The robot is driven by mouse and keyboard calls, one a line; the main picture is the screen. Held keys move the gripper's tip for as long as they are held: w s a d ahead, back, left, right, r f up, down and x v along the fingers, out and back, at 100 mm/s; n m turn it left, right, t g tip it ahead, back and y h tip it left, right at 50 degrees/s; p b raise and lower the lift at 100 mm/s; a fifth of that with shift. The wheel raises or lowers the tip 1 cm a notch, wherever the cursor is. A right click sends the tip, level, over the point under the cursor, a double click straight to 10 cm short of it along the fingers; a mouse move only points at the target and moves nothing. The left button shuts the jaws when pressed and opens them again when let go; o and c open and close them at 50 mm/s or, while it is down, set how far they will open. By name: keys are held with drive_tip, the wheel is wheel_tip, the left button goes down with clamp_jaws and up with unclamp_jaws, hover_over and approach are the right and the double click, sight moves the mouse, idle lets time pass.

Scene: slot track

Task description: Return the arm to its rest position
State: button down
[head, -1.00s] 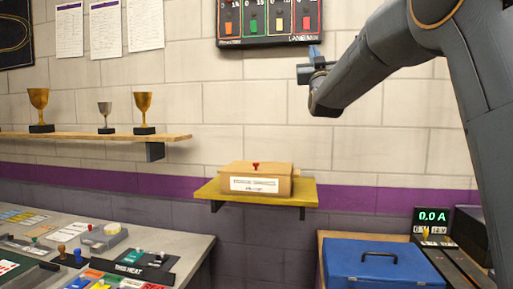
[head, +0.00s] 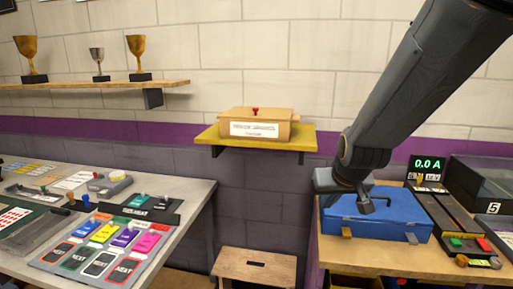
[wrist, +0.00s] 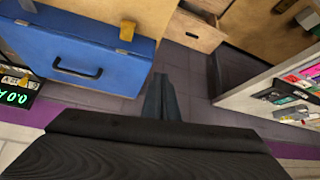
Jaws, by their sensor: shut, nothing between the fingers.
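My arm reaches down from the upper right in the head view, with its wrist in front of the back part of the blue case (head: 375,228). My gripper (head: 325,181) shows only in part, as a grey-blue shape at the left of the wrist, near the case's left end. In the wrist view my gripper (wrist: 163,98) has its fingers together and empty, over the dark floor. The blue case (wrist: 85,50) lies left of the fingers there. I cannot tell the exact gap between wrist and case.
A wooden bench (head: 400,258) carries the case, a lit meter (head: 428,165) and a dark track strip (head: 455,225). A yellow shelf (head: 215,134) holds a cardboard box (head: 258,128). Trophies stand on a wall shelf (head: 80,88).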

drive_tip(key=s+f+g, duration=0.2)
drive_tip(key=s+f, duration=0.2)
drive_tip(key=s, duration=0.4)
drive_tip(key=s+f+g, duration=0.3)
drive_tip(key=s+f, duration=0.1)
drive_tip(key=s, duration=0.4)
wheel_tip(320, 180, down, 10)
drive_tip(key=s+g+b, duration=0.1)
drive_tip(key=b, duration=0.9)
drive_tip(key=shift+f+g, duration=0.2)
drive_tip(key=shift+g, duration=0.2)
drive_tip(key=shift+s, duration=0.1)
